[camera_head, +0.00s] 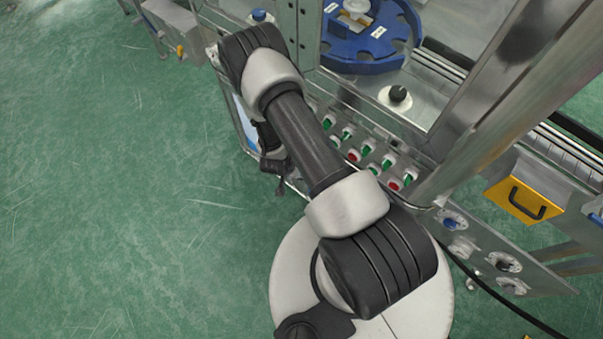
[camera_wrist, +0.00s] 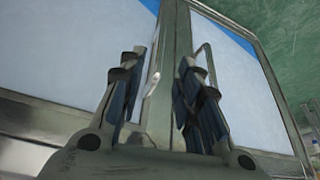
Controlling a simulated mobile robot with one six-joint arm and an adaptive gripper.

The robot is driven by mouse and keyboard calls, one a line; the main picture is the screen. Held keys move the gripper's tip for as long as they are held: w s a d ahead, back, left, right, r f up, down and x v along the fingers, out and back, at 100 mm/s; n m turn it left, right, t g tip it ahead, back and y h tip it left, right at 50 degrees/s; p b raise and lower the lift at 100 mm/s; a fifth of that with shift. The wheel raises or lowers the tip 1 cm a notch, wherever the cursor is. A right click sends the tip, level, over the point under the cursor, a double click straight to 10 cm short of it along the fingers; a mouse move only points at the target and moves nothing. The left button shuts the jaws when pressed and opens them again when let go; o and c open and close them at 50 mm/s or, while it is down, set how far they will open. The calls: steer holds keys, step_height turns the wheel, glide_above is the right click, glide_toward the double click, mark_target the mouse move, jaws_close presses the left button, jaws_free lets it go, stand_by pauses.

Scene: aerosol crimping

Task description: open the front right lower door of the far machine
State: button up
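The machine's lower doors show close up in the wrist view. A left pale door panel (camera_wrist: 60,55) and a right pale panel (camera_wrist: 238,85) in a metal frame meet at a vertical metal post. A small light handle (camera_wrist: 154,82) shows between my fingers, and a second, bar-like handle (camera_wrist: 208,58) shows partly behind the right finger. My gripper (camera_wrist: 160,95) is open, its two dark fingers apart on either side of the post. I cannot tell whether it touches anything. In the head view, a strip of a lower panel (camera_head: 242,122) shows beside my arm, which hides most of the front.
A blue rotary wheel (camera_head: 365,50) sits behind the frame. A yellow box with a handle (camera_head: 520,200) is at the right. The green floor (camera_head: 110,190) is clear at left.

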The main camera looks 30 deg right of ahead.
steer(key=b+x, duration=0.4)
steer(key=x, duration=0.8)
steer(key=shift+a+f, duration=0.1)
jaws_close()
